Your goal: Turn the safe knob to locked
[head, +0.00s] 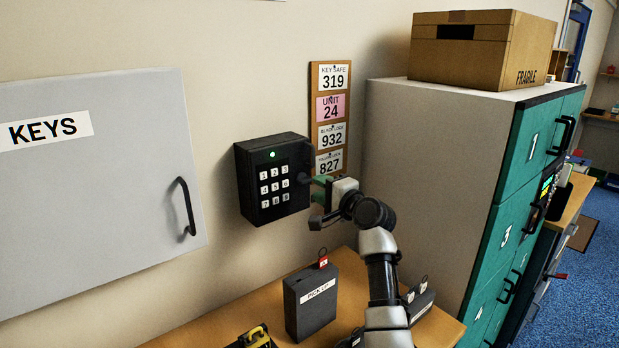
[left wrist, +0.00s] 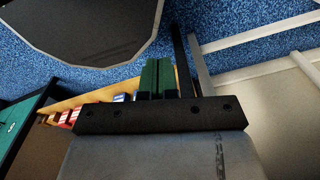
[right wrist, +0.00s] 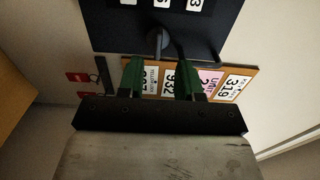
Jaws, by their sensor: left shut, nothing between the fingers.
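The black safe (head: 272,178) hangs on the wall, with a white-buttoned keypad and a lit green light on its front. Its dark grey knob (right wrist: 158,42) shows in the right wrist view, on the safe's face near the edge closest to my gripper. My right gripper (head: 318,187) is at the safe's right side in the head view. In the right wrist view its green fingers (right wrist: 161,78) are apart, with the knob just beyond the tips, roughly between them. I see no contact. My left gripper (left wrist: 157,78) is shut and empty, away from the safe; the head view does not show it.
A board of number cards (head: 331,105) hangs right beside the safe. A grey KEYS cabinet (head: 100,200) is at the left. A black PICK UP box (head: 311,302) stands on the wooden counter (head: 212,325) below. A teal-fronted locker (head: 430,175) with a carton (head: 475,60) stands right.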

